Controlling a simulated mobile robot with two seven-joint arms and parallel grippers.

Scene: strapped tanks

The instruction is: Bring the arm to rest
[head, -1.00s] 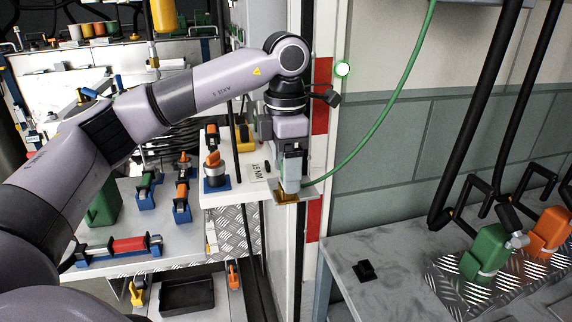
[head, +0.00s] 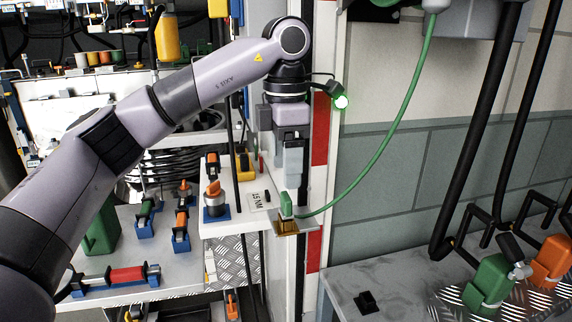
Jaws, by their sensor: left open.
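My left arm comes in from the left, and my left gripper (head: 291,182) points straight down with its jaws open and empty. Just below its fingers a small green connector (head: 286,206) stands on a brass-coloured bracket (head: 287,228) at the striped post. A green hose (head: 389,137) runs from the connector up to a grey fixture at the top. A small gap seems to separate fingertips and connector. My right gripper is not in view.
A strapped green tank (head: 488,281) and a strapped orange tank (head: 552,259) stand on the right bench (head: 385,266). Black pipes (head: 478,135) rise behind them. A shelf with several tools lies left of the post.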

